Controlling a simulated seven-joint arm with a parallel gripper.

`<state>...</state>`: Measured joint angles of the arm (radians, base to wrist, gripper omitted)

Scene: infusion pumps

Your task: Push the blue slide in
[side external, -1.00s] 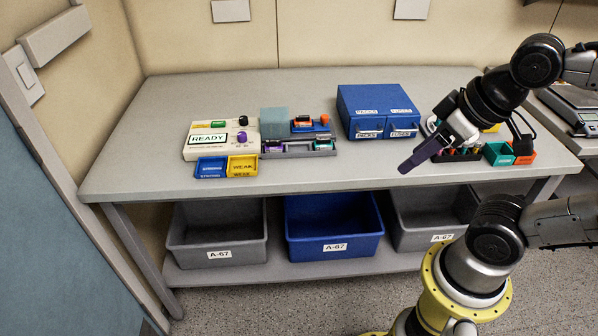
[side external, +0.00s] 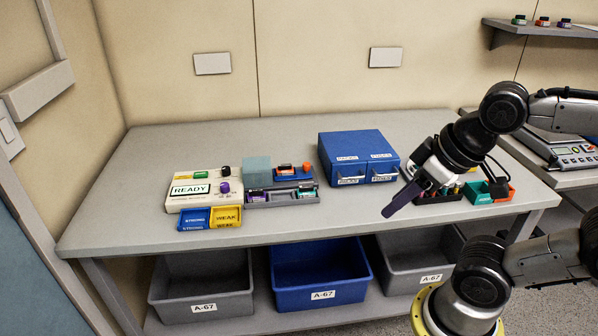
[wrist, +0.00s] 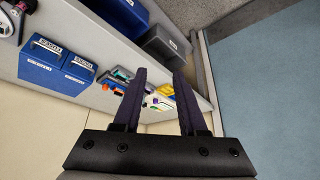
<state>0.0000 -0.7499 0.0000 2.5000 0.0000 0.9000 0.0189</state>
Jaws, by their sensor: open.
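My gripper (side external: 386,212) is up and to the right, in front of the blue drawer box and apart from the slide. Its dark fingers overlap in the side view. In the wrist view my gripper (wrist: 160,72) has its two fingers apart with nothing held. Small coloured parts show behind the fingers there; I cannot tell the slide among them.
A cream READY unit (side external: 194,190) and blue and yellow trays (side external: 209,218) stand left of the pump base. A blue drawer box (side external: 357,158) stands to its right. A dark rack and green and orange bins (side external: 491,195) are near my wrist. The front bench strip is clear.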

